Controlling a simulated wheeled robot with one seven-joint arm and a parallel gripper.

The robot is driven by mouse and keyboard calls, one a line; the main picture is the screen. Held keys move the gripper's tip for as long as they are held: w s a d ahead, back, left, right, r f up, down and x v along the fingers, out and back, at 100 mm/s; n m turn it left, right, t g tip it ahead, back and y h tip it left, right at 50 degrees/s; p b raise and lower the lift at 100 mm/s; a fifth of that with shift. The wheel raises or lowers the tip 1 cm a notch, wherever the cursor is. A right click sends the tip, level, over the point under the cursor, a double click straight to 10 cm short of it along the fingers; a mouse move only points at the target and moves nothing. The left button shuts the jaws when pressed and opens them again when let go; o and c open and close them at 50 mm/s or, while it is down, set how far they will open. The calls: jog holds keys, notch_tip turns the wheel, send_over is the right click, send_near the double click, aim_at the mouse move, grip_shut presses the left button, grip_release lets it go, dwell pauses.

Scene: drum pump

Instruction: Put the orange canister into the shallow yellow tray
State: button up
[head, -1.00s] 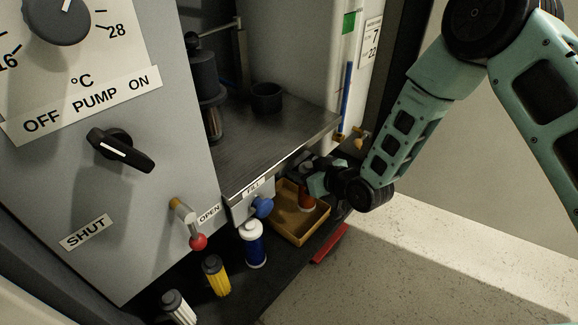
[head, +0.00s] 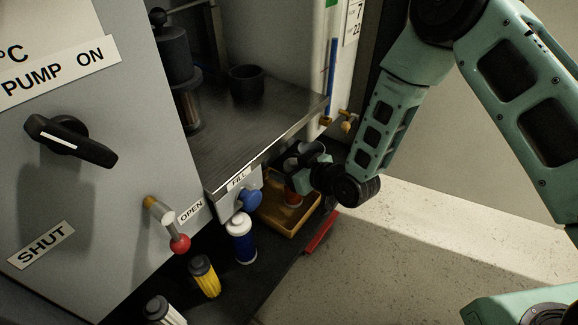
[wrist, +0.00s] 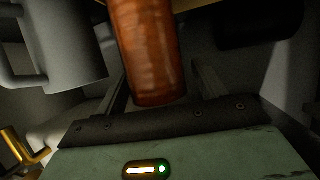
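The orange canister (head: 293,190) stands within the outline of the shallow yellow tray (head: 304,219) in the head view. Its upper part is hidden by my gripper (head: 299,158), and whether its base touches the tray floor cannot be seen. In the wrist view the canister (wrist: 148,55) fills the upper middle. My gripper (wrist: 160,85) has its two dark fingers spread on either side of it, with a gap at the right finger, so it looks open. A strip of tray edge (wrist: 192,5) shows at the top of the wrist view.
A blue canister with a white cap (head: 241,240), a yellow one (head: 204,276) and a white one (head: 162,311) stand left of the tray. A blue knob (head: 249,199) and a metal shelf (head: 250,135) are close above. A red-knobbed lever (head: 179,243) sticks out left.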

jog(key=shift+r, duration=0.1)
jog(key=shift+s+d+r, duration=0.1)
jog(key=shift+r, duration=0.1)
jog(key=p+v, duration=0.6)
jog(key=v, duration=0.6)
jog(key=s+a+r+g+h, duration=0.3)
jog(key=r+g, duration=0.2)
jog(key=r, duration=0.3)
jog(key=s+d+r+g+h, duration=0.2)
jog(key=s+r, duration=0.4)
jog(key=s, duration=0.4)
jog(key=s+d+r+g+h, duration=0.3)
jog(key=s+r, duration=0.3)
jog(key=s, duration=0.4)
jog(key=shift+d+m, duration=0.3)
jog(key=shift+d, duration=0.15)
